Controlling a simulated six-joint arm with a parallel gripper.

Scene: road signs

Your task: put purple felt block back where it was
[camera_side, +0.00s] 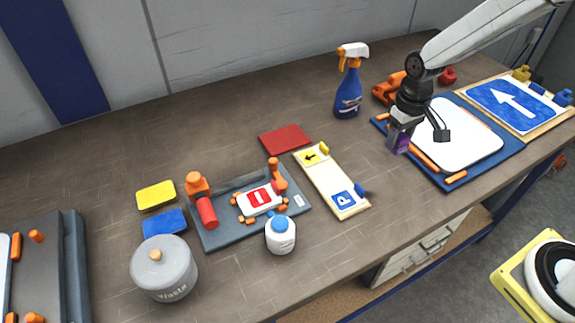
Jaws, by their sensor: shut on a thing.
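The purple felt block (402,143) is at the left edge of the blue board with the white panel. My gripper (400,128) points down over it and is shut on the block. The block looks upright. I cannot tell whether its bottom touches the table or is slightly above it. The gripper hides the upper part of the block.
The blue board (508,155) with orange clips is just right of the block. A blue spray bottle (348,93) stands behind left. A wooden strip with small signs (324,178) and a red felt sheet (285,139) lie left. Bare table lies between strip and block.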

